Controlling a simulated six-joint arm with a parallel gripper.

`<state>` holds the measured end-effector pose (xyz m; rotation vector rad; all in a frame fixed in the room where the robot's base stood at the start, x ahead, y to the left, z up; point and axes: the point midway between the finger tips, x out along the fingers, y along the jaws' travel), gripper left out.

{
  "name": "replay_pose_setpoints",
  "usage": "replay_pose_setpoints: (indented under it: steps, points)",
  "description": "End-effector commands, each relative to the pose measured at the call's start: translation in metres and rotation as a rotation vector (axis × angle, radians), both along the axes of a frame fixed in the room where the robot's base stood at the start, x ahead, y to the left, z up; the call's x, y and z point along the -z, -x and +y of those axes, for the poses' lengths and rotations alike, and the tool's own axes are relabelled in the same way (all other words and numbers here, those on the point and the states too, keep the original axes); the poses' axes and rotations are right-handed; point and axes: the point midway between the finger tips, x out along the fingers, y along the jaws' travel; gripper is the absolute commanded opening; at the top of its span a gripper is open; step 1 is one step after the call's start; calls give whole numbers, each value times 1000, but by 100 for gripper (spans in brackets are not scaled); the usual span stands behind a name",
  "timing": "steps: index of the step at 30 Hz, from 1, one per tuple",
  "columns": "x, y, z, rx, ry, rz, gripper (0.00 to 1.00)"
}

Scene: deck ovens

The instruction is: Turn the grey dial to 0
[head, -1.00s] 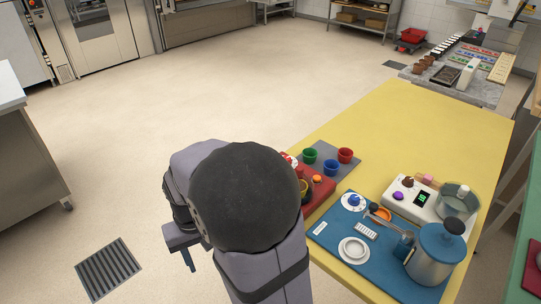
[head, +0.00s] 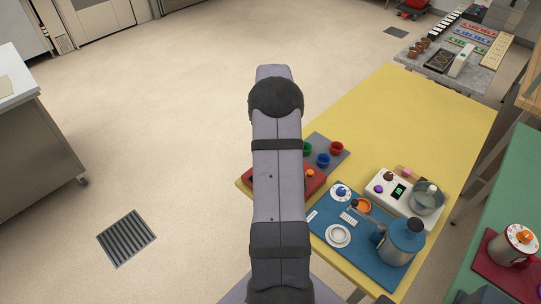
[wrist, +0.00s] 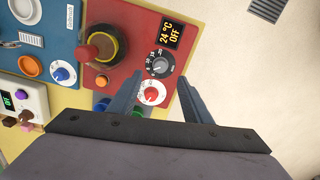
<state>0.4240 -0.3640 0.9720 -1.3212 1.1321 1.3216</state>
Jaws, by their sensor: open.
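The grey dial (wrist: 159,64) sits on a red panel (wrist: 122,15) in the wrist view, just below a dark display reading 24 °C OFF. It is a dark disc with pale scale marks; I cannot tell its exact setting. My gripper (wrist: 160,79) is open and empty. Its two fingers lie either side of the dials in the picture, apart from the grey dial as far as I can see. A white dial with a red knob (wrist: 152,92) lies between the fingers, nearer the palm. In the head view my arm hides the grey dial.
On the red panel are a large red-handled knob (wrist: 87,53) and an orange button (wrist: 101,80).

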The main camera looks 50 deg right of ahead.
Motion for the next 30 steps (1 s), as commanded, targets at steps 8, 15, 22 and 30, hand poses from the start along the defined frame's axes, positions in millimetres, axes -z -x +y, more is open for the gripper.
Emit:
replay_pose_setpoints:
  steps: [8,15,22,30]
  points:
    - [12,0,1,-2,-3,2,45]
    - [42,0,1,-3,-3,4,45]
    - [65,0,1,-4,-2,2,45]
    - [74,0,1,-4,0,0,45]
